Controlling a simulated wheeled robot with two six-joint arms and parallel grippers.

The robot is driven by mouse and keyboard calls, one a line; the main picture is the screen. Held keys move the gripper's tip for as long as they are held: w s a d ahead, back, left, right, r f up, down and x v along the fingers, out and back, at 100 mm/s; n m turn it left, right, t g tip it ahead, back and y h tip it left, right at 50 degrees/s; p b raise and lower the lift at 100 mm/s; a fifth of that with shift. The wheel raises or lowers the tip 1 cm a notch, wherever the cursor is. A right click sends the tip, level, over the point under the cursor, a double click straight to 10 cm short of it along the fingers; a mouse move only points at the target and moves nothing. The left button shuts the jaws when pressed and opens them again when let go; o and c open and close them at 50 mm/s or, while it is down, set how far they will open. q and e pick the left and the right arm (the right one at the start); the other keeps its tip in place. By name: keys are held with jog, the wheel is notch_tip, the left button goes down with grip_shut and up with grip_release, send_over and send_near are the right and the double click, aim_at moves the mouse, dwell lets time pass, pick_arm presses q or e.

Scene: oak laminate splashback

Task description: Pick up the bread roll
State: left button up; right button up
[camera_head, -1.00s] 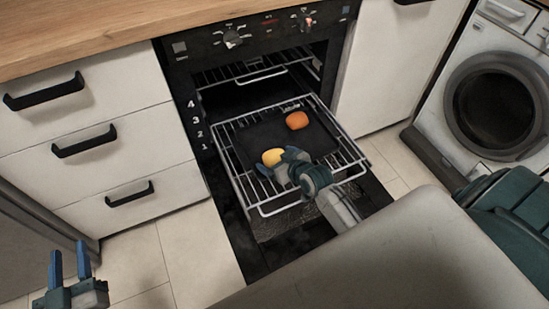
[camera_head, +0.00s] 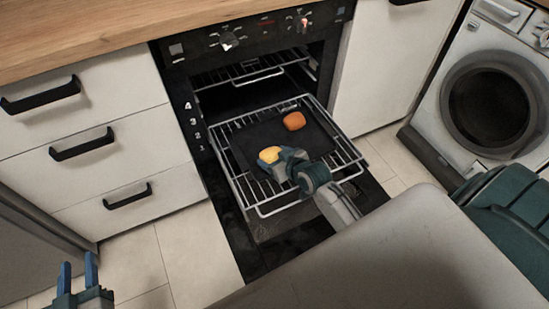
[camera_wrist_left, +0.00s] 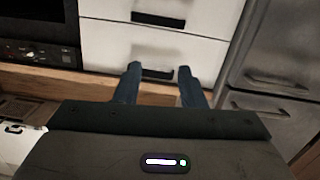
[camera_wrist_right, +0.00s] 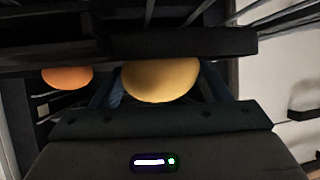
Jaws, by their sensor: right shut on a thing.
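Two rounded items are at the black tray (camera_head: 262,133) on the oven's pulled-out rack. The yellow one, which looks like the bread roll (camera_head: 269,155), is at the tray's front left; it fills the space between the fingers in the right wrist view (camera_wrist_right: 160,79). My right gripper (camera_head: 276,163) is shut on it, hiding its near side. An orange item (camera_head: 294,121) lies further back on the tray and shows at the left in the right wrist view (camera_wrist_right: 67,78). My left gripper (camera_head: 78,275) is open and empty at the lower left, with its fingers apart in the left wrist view (camera_wrist_left: 156,85).
The wire rack (camera_head: 255,197) sticks out of the open oven, over its lowered door (camera_head: 262,255). White drawers (camera_head: 90,150) with black handles stand to the left. A washing machine (camera_head: 490,105) stands at the right. The tiled floor (camera_head: 190,255) at the left is clear.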

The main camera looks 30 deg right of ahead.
notch_tip(320, 180, up, 2)
jog(key=shift+r+p, duration=0.2)
jog(key=shift+p, duration=0.1)
jog(key=s, duration=0.2)
jog(key=s+d, duration=0.1)
jog(key=s, duration=0.2)
jog(key=s+p, duration=0.1)
jog(key=s, duration=0.1)
jog(key=shift+s+d+r, duration=0.3)
jog(key=shift+r, duration=0.05)
pick_arm(q)
jog(key=s+f+g+p, duration=0.1)
jog(key=s+f+g, duration=0.7)
jog(key=f, duration=0.1)
jog(key=shift+d+p, duration=0.3)
jog(key=shift+d, duration=0.1)
pick_arm(e)
jog(key=s+d, duration=0.1)
jog(key=s, duration=0.7)
jog(key=shift+d+r, duration=0.35)
